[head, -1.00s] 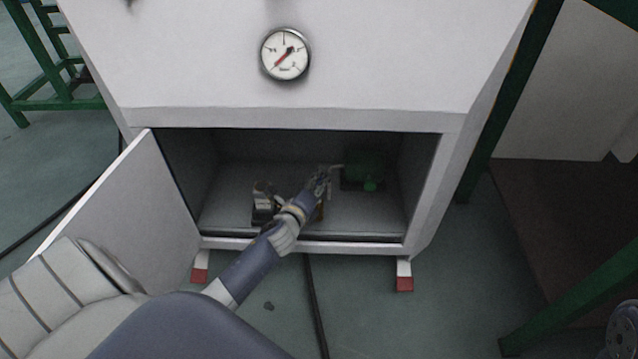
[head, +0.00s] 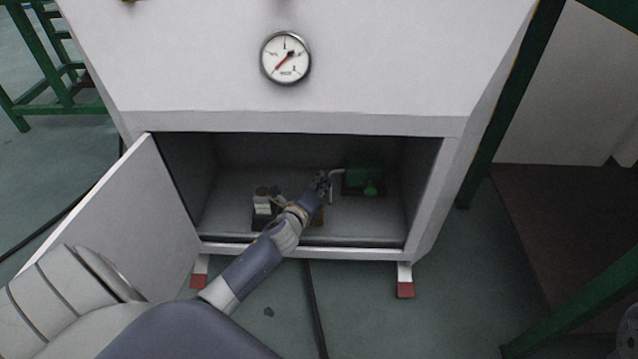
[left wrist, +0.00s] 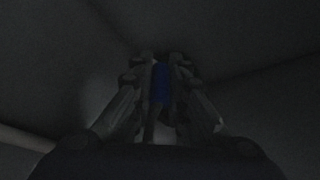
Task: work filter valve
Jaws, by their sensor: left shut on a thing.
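My left gripper (head: 322,184) reaches into the open lower compartment of the white cabinet. In the left wrist view my left gripper (left wrist: 162,88) is shut on a small blue part (left wrist: 161,82), which looks like the valve handle; that view is very dark. In the head view the gripper hides this part. A thin pale pipe (head: 333,178) stands just right of the fingers and leads toward a green unit (head: 364,180). My right gripper is not in view.
The cabinet door (head: 125,215) hangs open on the left. A small device (head: 264,201) stands left of my forearm on the compartment floor. A pressure gauge (head: 286,58) is on the front panel. A cable (head: 314,310) runs along the floor.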

